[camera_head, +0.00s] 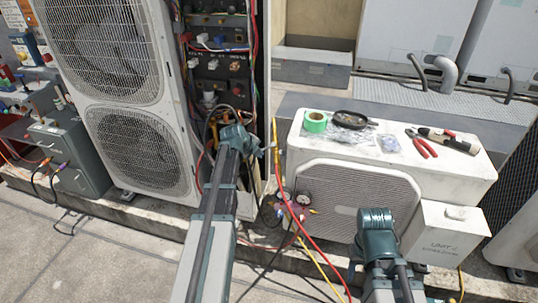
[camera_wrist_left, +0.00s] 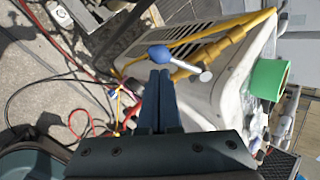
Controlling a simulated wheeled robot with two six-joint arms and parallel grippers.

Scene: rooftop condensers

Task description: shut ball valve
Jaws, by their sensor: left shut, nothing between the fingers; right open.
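The ball valve (camera_wrist_left: 224,46) shows in the left wrist view as a brass body in line with a yellow hose. Its lever has a blue end (camera_wrist_left: 160,53) and a pale round end (camera_wrist_left: 205,76). My left gripper (camera_wrist_left: 161,72) is shut and empty, its fingertips just below the blue end; I cannot tell whether they touch it. In the head view my left gripper (camera_head: 264,149) is beside the open condenser's right edge, and the valve is too small to make out there. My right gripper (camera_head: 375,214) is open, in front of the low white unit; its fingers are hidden.
The tall condenser (camera_head: 130,150) has an open wiring bay. The low white unit (camera_head: 345,140) carries green tape (camera_head: 315,121), a black pan-like item (camera_head: 352,119) and red-handled pliers (camera_head: 421,144). Gauges (camera_head: 303,199) and red and yellow hoses hang between the units.

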